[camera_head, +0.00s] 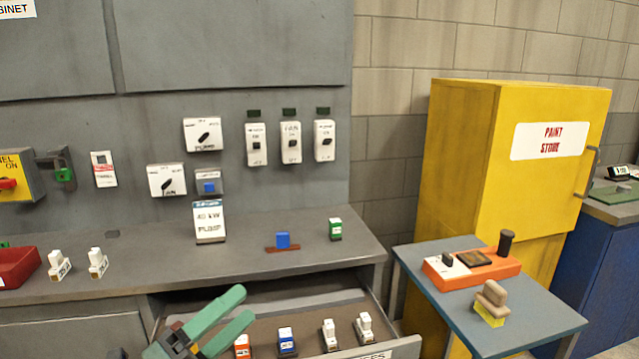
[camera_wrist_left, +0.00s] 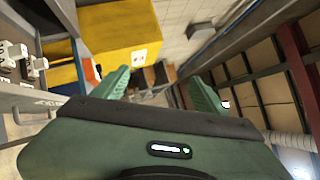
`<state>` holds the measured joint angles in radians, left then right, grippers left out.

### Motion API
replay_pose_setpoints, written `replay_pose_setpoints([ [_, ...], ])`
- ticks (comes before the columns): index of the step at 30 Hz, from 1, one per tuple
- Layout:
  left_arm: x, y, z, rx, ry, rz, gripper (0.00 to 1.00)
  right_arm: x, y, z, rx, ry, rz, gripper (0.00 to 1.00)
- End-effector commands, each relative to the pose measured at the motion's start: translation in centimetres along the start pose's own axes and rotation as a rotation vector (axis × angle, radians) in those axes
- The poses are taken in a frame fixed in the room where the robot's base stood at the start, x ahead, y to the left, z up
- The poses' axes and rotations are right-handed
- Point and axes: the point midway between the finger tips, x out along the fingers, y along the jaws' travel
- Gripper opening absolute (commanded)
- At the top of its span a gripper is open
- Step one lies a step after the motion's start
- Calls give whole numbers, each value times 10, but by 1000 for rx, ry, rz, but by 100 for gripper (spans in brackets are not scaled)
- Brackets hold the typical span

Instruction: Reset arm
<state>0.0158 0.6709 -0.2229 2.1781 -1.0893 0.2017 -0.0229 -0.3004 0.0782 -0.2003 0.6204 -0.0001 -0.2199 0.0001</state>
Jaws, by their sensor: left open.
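My left gripper (camera_head: 232,318) is in the head view at the bottom, with green fingers spread apart and nothing between them. It is in front of the open drawer (camera_head: 385,349) under the grey bench. The left wrist view shows the same gripper (camera_wrist_left: 160,88) with its two green fingers wide apart and empty. My right gripper shows in neither view.
The open drawer holds several small blocks, including a blue-and-white one (camera_head: 287,340). The grey bench (camera_head: 330,255) carries small parts and a red bin (camera_head: 18,268). At right stand a blue-grey side table (camera_head: 540,318) and a yellow paint cabinet (camera_head: 465,150).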

Motion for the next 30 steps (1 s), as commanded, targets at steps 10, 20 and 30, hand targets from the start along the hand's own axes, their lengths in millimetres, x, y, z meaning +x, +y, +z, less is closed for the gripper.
replay_pose_setpoints([
  [10, -126, 114, 52, -894, -957, 182, 73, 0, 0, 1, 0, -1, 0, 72],
  [20, -254, 202, -77, -1416, -1463, 669, 73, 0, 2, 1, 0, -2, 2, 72],
  [30, -311, 201, -185, -1652, -1642, 1055, 73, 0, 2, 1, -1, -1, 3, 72],
])
